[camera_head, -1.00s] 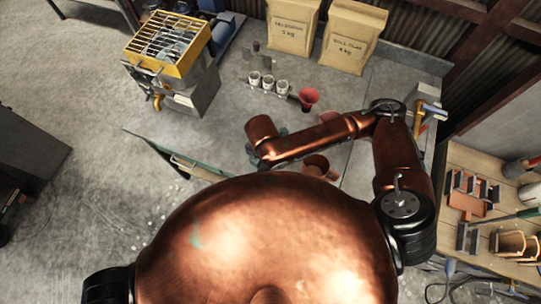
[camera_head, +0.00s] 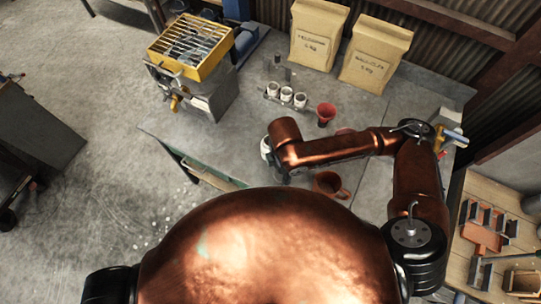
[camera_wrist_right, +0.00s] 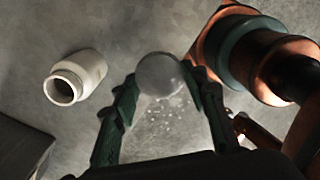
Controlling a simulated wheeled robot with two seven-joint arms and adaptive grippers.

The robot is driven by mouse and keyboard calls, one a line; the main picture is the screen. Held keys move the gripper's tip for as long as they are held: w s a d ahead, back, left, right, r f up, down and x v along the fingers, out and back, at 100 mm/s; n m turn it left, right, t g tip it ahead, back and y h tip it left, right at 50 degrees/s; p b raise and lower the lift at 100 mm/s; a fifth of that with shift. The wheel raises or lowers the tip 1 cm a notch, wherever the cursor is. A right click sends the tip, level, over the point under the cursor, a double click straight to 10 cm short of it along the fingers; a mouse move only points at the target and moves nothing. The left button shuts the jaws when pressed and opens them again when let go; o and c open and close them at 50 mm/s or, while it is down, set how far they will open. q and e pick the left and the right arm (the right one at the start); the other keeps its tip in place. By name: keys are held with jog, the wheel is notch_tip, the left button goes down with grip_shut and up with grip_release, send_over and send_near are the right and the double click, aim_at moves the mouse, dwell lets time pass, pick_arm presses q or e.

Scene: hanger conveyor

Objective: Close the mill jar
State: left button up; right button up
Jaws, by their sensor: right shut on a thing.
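The pale mill jar (camera_wrist_right: 83,72) stands on the grey bench in the right wrist view, left of my fingers, with its mouth open and uncovered. In the head view only a pale sliver of the jar (camera_head: 265,149) shows beside my wrist. My right gripper (camera_wrist_right: 160,80) is shut on a round, pale grey lid (camera_wrist_right: 160,73), held between the fingertips and apart from the jar. In the head view my right wrist hides most of the fingers and the lid. My left gripper is in neither view.
White cups (camera_head: 287,95) in a rack and a red funnel (camera_head: 325,113) stand behind my right arm. A brown cup-like thing (camera_head: 329,185) is near the bench front. Paper bags (camera_head: 318,35) and a yellow-topped machine (camera_head: 190,48) stand farther back.

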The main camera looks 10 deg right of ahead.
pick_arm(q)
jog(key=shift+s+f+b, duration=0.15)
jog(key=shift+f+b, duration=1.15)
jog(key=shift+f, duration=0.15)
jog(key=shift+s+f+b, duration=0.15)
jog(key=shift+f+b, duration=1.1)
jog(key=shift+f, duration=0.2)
pick_arm(e)
jog(key=w+d+r+m, duration=0.1)
jog(key=w+d+m, duration=0.2)
jog(key=d+m, duration=0.3)
jog(key=w+d+r+m, duration=0.2)
jog(key=w+d+m, duration=0.2)
jog(key=m, duration=1)
jog(key=shift+w+d+m, duration=0.15)
jog(key=shift+d+m, duration=0.15)
jog(key=shift+d, duration=1.25)
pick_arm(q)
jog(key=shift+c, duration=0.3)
pick_arm(e)
jog(key=shift+f, duration=0.1)
